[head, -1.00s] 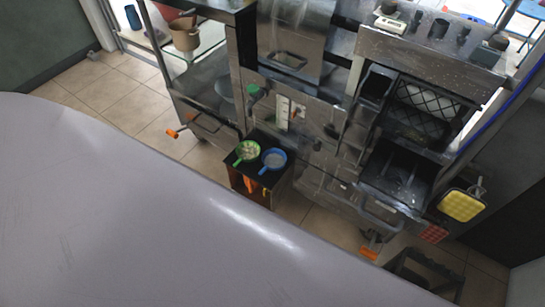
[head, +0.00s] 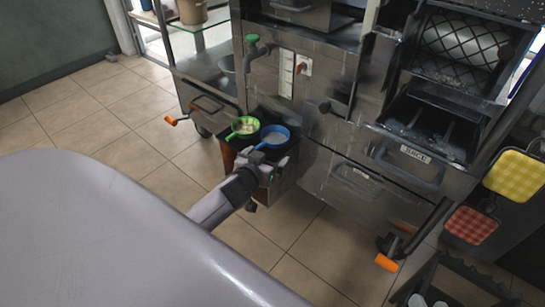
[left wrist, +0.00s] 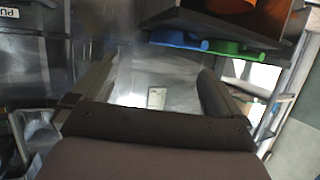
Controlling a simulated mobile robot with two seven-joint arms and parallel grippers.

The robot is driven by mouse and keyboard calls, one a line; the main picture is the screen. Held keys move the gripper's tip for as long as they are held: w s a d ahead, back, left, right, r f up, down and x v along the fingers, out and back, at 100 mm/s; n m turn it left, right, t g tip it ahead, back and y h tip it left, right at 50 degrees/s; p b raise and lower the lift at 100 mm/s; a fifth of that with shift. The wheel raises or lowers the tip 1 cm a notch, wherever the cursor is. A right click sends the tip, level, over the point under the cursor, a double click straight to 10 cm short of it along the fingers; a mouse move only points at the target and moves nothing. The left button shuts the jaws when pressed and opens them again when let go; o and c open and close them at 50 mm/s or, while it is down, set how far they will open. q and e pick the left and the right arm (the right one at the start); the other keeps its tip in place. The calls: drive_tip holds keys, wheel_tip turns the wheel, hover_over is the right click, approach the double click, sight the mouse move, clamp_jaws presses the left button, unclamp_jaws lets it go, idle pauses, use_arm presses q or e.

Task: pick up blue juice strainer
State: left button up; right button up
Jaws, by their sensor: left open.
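The blue juice strainer (head: 276,136) sits on a small dark stand in front of the press, its handle pointing toward the near left. A green strainer (head: 243,126) with pale contents sits just left of it. My left gripper (head: 264,164) is close to the stand, on the near side of the blue strainer, and appears apart from it. In the left wrist view, my left gripper's fingers (left wrist: 146,88) are spread with nothing between them. The blue strainer shows there at the top (left wrist: 178,42), beyond the fingers, beside the green one (left wrist: 232,48). My right gripper is out of view.
The metal press cabinet (head: 325,125) stands right behind the stand (head: 286,178). Yellow (head: 515,176) and red (head: 471,225) checked pads hang at the right. Tiled floor is clear at the left.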

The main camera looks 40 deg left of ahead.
sight(271, 145)
use_arm(q)
drive_tip(key=shift+w+a+f+n+y+b, duration=0.2)
drive_tip(key=shift+w+a+f+b, duration=0.2)
drive_tip(key=shift+w+a+b, duration=0.2)
drive_tip(key=shift+w+a+f+n+y+b, duration=0.1)
drive_tip(key=shift+w+a+f+y+b, duration=0.1)
drive_tip(key=shift+w+a+f+b, duration=0.25)
drive_tip(key=shift+w+a+r+b, duration=0.1)
drive_tip(key=shift+w+a+b, duration=0.3)
drive_tip(key=shift+w, duration=0.15)
drive_tip(key=shift+w+a, duration=0.2)
drive_tip(key=shift+w, duration=0.4)
drive_tip(key=b+x, duration=0.3)
drive_tip(key=x, duration=0.1)
drive_tip(key=shift+w+a+f, duration=0.1)
drive_tip(key=shift+a+f, duration=0.05)
drive_tip(key=shift+f, duration=0.05)
drive_tip(key=shift+w+a+f, duration=0.1)
drive_tip(key=shift+w+a, duration=0.05)
drive_tip(key=shift+w, duration=0.45)
use_arm(e)
drive_tip(key=shift+s+d+f+n+t, duration=0.15)
drive_tip(key=shift+d+f+n+t, duration=0.2)
drive_tip(key=shift+f+t, duration=0.15)
drive_tip(key=shift+s+d+f+n+t, duration=0.1)
drive_tip(key=shift+d+f+n+t, duration=0.1)
drive_tip(key=shift+f+n+t, duration=0.2)
use_arm(q)
drive_tip(key=c, duration=0.7)
